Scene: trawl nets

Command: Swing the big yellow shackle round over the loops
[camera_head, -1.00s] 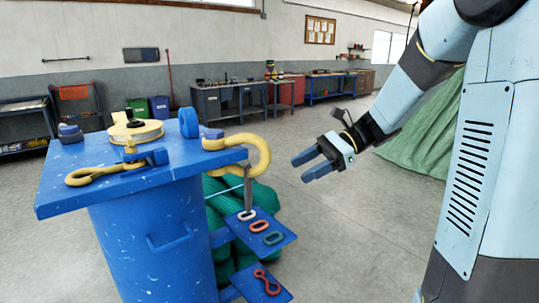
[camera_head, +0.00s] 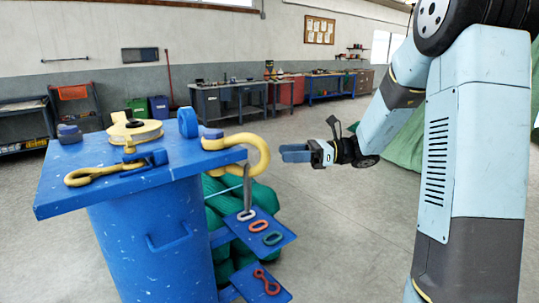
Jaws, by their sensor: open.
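The big yellow shackle (camera_head: 262,152) sits at the right edge of the blue bench top (camera_head: 90,193), its curved bow sticking out past the edge. A grey pointed piece hangs below the bow. Below it, a blue plate (camera_head: 280,239) carries a white loop (camera_head: 246,215), a red-orange loop (camera_head: 258,226) and a green loop (camera_head: 273,238). My gripper (camera_head: 283,152) is to the right of the shackle's bow in the picture, pointing left. It is open and empty, seen nearly edge-on. I cannot tell its exact distance from the bow.
A lower blue plate holds a red figure-eight link (camera_head: 266,282). Green netting (camera_head: 218,195) bulges behind the plates.

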